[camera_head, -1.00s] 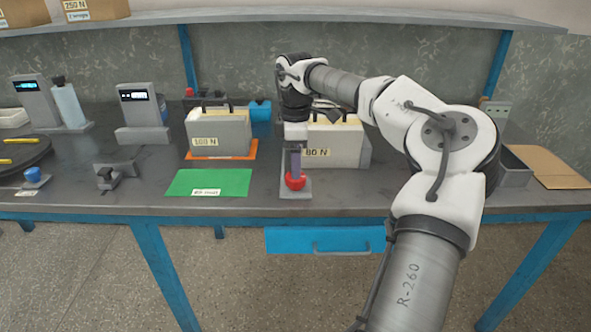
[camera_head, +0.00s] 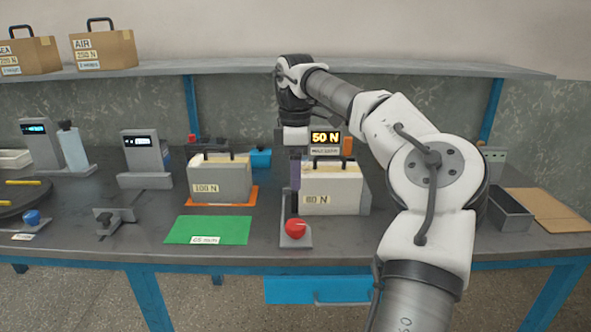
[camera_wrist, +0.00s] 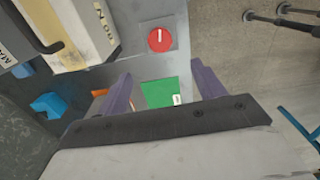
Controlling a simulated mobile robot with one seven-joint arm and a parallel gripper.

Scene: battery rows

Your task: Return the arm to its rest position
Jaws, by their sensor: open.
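My arm reaches in from the right over the workbench (camera_head: 160,240). My gripper (camera_head: 295,172) points down above the bench, just left of the 80 N case (camera_head: 333,200). In the wrist view its two purple fingers (camera_wrist: 158,90) stand apart with nothing between them. The red knob (camera_head: 295,228) on its grey base lies below and in front of the gripper. The knob also shows in the wrist view (camera_wrist: 160,40), apart from the fingers. The head view shows the gripper from the side, so only one finger is clear there.
A 100 N case (camera_head: 220,180) stands on an orange mat (camera_head: 250,196) behind a green mat (camera_head: 208,230). A display reading 50 N (camera_head: 325,138) stands behind the 80 N case. A grey tray (camera_head: 512,210) is at the right. A shelf (camera_head: 230,69) with two boxes runs above.

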